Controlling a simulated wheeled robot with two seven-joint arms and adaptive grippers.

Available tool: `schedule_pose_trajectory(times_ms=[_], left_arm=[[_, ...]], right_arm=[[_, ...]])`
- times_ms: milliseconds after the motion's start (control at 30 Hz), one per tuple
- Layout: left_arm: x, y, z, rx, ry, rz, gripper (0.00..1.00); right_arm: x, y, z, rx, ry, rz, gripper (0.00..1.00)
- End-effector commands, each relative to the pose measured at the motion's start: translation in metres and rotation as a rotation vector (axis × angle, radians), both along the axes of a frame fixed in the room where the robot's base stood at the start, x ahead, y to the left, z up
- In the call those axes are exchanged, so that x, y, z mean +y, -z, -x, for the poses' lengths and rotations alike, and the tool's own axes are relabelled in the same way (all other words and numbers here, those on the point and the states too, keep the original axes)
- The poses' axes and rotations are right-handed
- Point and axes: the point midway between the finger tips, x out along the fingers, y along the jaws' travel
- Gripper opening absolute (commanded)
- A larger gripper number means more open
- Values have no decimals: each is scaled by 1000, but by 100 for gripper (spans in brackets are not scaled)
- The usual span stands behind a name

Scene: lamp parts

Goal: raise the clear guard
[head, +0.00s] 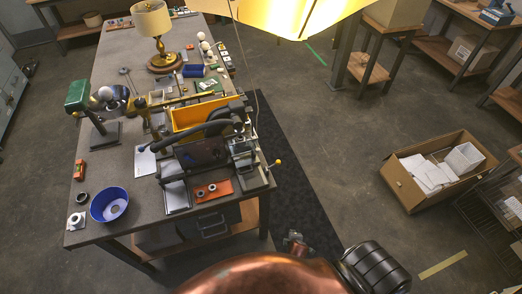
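A bench machine (240,150) with a black curved arm (190,131) stands at the near right part of the workbench. A dark, flat panel (203,153) sits upright at its front, below the black arm. I cannot tell for sure whether this panel is the clear guard; no plainly transparent sheet stands out at this size. A yellow-knobbed lever (277,163) sticks out at the machine's right. Neither of my grippers can be made out. Copper and black parts, likely mine, fill the bottom edge and hide what is below.
The workbench (112,170) carries a yellow bin (196,115), a blue bowl (109,205), an orange tray with rings (213,191), a green lamp (78,95) and a table lamp (152,20). A cardboard box (440,170) stands on the floor at right. A yellow shade hangs overhead.

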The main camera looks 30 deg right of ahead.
Motion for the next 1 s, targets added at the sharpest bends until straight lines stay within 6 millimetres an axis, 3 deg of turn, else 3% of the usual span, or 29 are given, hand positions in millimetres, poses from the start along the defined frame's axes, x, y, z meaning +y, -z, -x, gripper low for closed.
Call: schedule_pose_trajectory(times_ms=[33,100,200,500,600,800,1000], left_arm=[[1,-3,1,1,0,-1,0],[1,-4,1,1,0,-1,0],[2,-6,0,1,0,-2,0],[2,-10,-4,-5,2,-2,0],[2,-10,-7,-9,2,-1,0],[1,-11,-8,-10,4,-1,0],[1,-11,-7,-10,4,-1,0]], right_arm=[[-7,-44,-34,-49,-61,88,26],[-15,-97,-67,-98,-123,205,26],[-22,-164,-100,-160,-174,347,26],[-26,-333,-151,-305,-255,704,26],[-17,-361,-168,-322,-339,840,26],[13,-399,-199,-338,-514,1095,26],[43,-408,-222,-325,-675,1290,26]])
